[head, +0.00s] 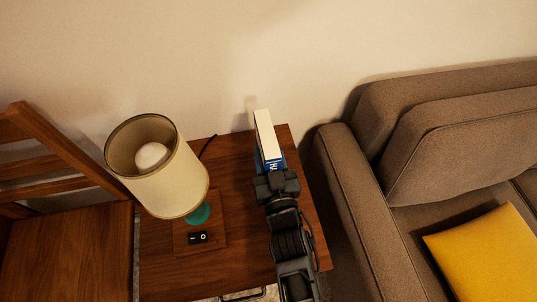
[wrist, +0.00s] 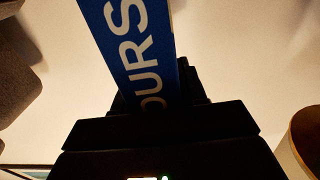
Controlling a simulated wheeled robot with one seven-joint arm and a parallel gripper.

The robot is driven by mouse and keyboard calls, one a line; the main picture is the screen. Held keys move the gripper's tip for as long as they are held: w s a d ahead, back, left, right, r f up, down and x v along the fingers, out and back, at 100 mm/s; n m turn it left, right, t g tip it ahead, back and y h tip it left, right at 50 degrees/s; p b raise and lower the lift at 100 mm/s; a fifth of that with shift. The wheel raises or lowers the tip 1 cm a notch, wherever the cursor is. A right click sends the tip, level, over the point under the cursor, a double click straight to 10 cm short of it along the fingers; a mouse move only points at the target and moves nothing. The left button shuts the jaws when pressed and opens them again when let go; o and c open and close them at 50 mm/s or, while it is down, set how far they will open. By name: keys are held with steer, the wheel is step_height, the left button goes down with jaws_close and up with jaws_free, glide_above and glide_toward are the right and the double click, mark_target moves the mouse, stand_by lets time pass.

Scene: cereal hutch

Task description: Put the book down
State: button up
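The book (head: 263,133) is blue with pale page edges. In the head view it stands up from my gripper (head: 270,172), over the right part of the wooden side table (head: 158,272). In the wrist view the blue book (wrist: 135,45) shows large white letters and rises from between the dark fingers of my gripper (wrist: 160,108). My gripper is shut on the book. I cannot tell whether the book's lower end touches the table, as my gripper hides it.
A lamp (head: 180,180) with a cream shade and a teal base stands on the table's left part. A brown sofa (head: 345,190) with a yellow cushion (head: 485,258) is at the right. A wooden chair (head: 70,245) is at the left. The wall is behind.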

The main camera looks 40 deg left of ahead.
steer(key=o, duration=0.4)
steer(key=shift+r, duration=0.1)
steer(key=p+v, duration=0.3)
steer(key=v, duration=0.9)
steer(key=shift+r, duration=0.1)
steer(key=shift+d, duration=0.1)
